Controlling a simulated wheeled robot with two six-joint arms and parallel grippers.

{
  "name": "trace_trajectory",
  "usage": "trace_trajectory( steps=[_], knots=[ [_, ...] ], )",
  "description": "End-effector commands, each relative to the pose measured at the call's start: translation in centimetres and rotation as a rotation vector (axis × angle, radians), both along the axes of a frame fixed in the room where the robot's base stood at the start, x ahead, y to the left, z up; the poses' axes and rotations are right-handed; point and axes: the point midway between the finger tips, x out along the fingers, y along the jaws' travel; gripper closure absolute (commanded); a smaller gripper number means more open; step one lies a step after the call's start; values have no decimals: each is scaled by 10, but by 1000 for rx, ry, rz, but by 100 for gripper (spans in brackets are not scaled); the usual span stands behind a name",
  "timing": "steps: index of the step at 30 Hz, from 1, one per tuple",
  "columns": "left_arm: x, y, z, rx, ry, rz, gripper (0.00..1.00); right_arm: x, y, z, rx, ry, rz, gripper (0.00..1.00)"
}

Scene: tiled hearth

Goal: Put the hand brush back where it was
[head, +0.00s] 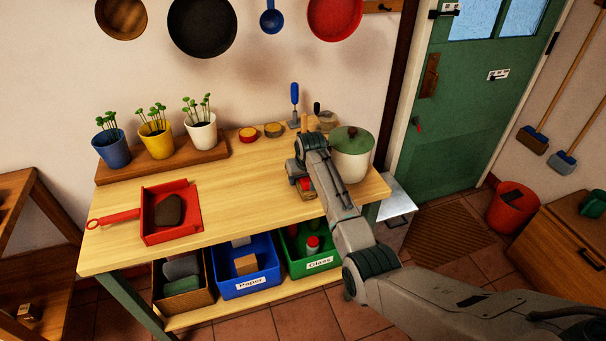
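My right gripper (301,180) is low over the right part of the wooden table. A small red and brown object (306,189) shows right at its fingers. It may be part of the hand brush, but my arm covers much of it, and I cannot tell whether the fingers hold it. A red dustpan (154,232) lies at the table's left front, its handle pointing left, with a dark lump (168,210) in it. No hand brush shows clearly. My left gripper is not in view.
Potted seedlings (157,139) stand on a board at the back left. A lidded pot (355,165) stands close right of my arm. Small tins (273,130) and a blue-handled tool (294,98) are at the back. Bins (247,285) sit below. The table's middle is clear.

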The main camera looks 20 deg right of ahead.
Motion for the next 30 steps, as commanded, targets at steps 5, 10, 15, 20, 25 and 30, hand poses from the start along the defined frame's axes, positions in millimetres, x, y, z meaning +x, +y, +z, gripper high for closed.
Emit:
trace_trajectory(
  steps=[5, 10, 15, 20, 25, 30],
  knots=[
    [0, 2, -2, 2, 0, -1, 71, -5, 0, 16, 0, -3, 0, 50],
    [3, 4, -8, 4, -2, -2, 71, -17, -1, 46, 0, -7, 0, 50],
    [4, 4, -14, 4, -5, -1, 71, -31, -1, 79, 0, -6, 0, 50],
    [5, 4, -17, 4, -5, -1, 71, -40, -1, 101, 0, -4, 0, 50],
    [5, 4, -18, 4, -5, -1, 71, -45, -1, 112, 0, 0, 0, 50],
    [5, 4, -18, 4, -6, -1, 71, -46, -2, 113, 0, 0, 0, 50]
  ],
)
